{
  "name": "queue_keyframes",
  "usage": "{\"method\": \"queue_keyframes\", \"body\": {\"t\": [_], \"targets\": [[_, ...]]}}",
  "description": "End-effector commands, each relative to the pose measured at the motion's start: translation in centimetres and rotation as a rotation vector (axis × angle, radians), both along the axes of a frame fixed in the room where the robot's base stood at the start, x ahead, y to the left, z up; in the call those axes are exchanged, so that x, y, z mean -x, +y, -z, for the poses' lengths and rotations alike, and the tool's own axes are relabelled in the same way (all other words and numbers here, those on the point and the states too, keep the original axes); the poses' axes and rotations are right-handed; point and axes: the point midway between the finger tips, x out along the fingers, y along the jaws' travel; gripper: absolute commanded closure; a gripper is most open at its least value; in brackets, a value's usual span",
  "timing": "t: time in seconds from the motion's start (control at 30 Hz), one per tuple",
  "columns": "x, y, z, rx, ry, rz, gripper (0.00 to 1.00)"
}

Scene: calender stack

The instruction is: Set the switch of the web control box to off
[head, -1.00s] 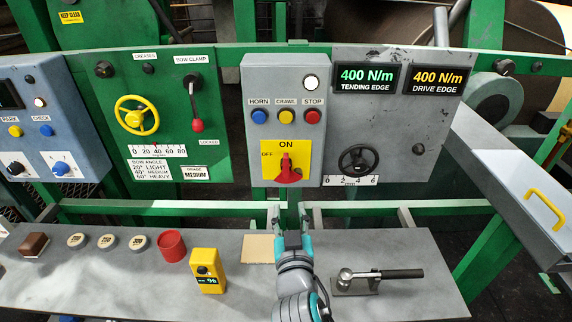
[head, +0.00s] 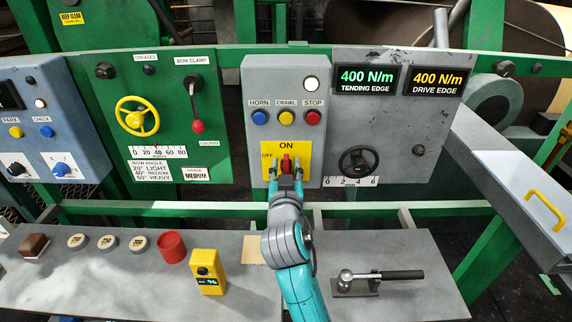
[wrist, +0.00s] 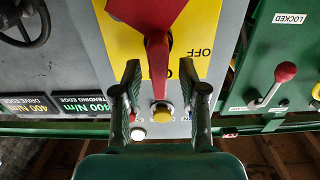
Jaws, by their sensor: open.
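The grey web control box (head: 256,90) stands upright at the centre of the head view. Its yellow plate (head: 264,148) reads ON at the top and OFF at the left. The red switch handle (head: 286,162) stands upright and points to ON. In the wrist view, which is upside down, the handle (wrist: 158,65) hangs between my open fingers. My gripper (head: 285,170) is open at the switch, one finger on each side of the handle. In the wrist view my gripper (wrist: 160,78) shows gaps on both sides of the handle. The wrist hides the lower part of the switch in the head view.
Blue horn (head: 259,117), yellow crawl (head: 286,117) and red stop (head: 313,117) buttons sit above the switch. A black handwheel (head: 357,161) is to the right. A bench (head: 230,240) below holds a yellow meter (head: 207,271), a red cup and a clamp.

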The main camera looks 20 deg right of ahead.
Motion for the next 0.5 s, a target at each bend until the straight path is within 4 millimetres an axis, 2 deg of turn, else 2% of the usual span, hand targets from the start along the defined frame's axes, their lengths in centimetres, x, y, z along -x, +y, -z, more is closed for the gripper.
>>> {"method": "queue_keyframes", "body": {"t": [0.13,0.43,0.47,0.5], "targets": [[-0.95,-0.38,-0.04,0.000,-0.001,0.001,0.58],[-1.14,-0.41,-0.03,0.000,-0.001,0.000,0.58],[-1.14,-0.41,-0.04,0.000,-0.001,0.000,0.61],[-1.14,-0.41,-0.04,0.000,-0.001,0.000,0.71]]}}
